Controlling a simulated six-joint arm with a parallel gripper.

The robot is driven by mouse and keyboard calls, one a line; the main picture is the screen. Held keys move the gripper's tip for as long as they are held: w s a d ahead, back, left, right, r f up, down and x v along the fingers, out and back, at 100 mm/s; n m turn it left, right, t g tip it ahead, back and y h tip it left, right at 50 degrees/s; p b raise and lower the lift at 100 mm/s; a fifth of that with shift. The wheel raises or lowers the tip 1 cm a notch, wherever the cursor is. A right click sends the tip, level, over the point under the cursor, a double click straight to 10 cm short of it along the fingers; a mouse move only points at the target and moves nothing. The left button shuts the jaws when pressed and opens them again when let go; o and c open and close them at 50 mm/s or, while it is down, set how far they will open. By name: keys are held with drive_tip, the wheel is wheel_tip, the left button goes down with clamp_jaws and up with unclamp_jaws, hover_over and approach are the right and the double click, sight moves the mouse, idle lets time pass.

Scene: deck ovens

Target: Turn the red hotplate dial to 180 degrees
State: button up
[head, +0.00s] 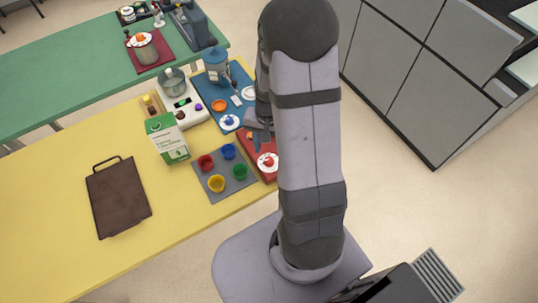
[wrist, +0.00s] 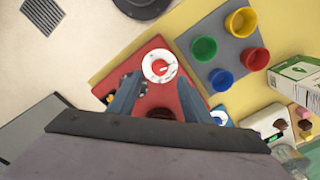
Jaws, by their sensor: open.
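The red hotplate (head: 269,174) lies at the near right edge of the yellow table, partly hidden by my arm in the head view. Its dial (head: 267,161) is a white disc with a red knob. In the wrist view the dial (wrist: 159,66) sits on the red hotplate (wrist: 158,97), just beyond my fingertips and between their lines. The degree marks are too small to read. My gripper (wrist: 159,80) is open and empty above the red hotplate, apart from the dial. In the head view my gripper (head: 260,130) is partly hidden behind my arm.
A grey tray (head: 214,191) with several coloured cups stands left of the red hotplate. A blue hotplate (head: 213,108) with a blue dial (head: 229,122) lies behind it. A green-white carton (head: 167,139) and a brown board (head: 118,199) stand farther left.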

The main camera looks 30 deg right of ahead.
sight(269, 159)
drive_tip(key=shift+f+p, duration=0.65)
drive_tip(key=shift+f, duration=2.2)
drive_tip(key=c, duration=1.1)
